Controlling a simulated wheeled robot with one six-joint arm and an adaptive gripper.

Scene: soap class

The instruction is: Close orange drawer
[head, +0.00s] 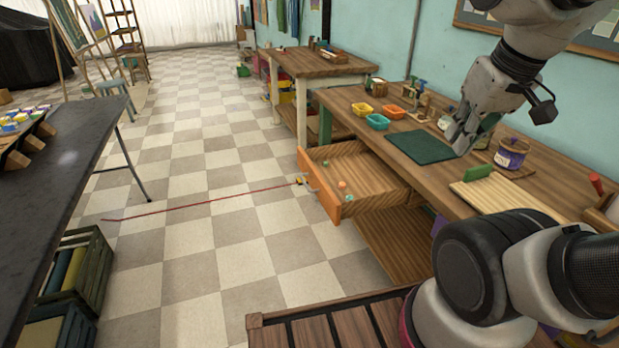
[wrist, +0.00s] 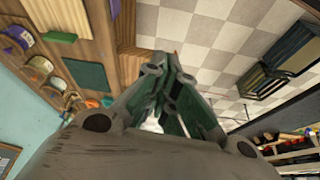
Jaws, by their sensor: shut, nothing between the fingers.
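The orange drawer (head: 335,199) stands pulled out of the wooden workbench (head: 345,98) in the head view. Its orange front faces left, and a few small items lie inside it. A metal handle (head: 305,182) shows on the front, with a red line trailing from it across the floor. My gripper (head: 459,143) is shut and empty, held above the bench top near the dark green mat (head: 422,147), apart from the drawer. In the wrist view, my gripper (wrist: 163,75) points over the bench edge and floor. The drawer cannot be clearly made out there.
Yellow, teal and orange bowls (head: 377,121), a labelled jar (head: 511,153) and a light board (head: 500,194) sit on the bench. A dark table (head: 75,150) stands at left with a green crate (head: 90,265) below. The checkered floor between (head: 220,215) is mostly free.

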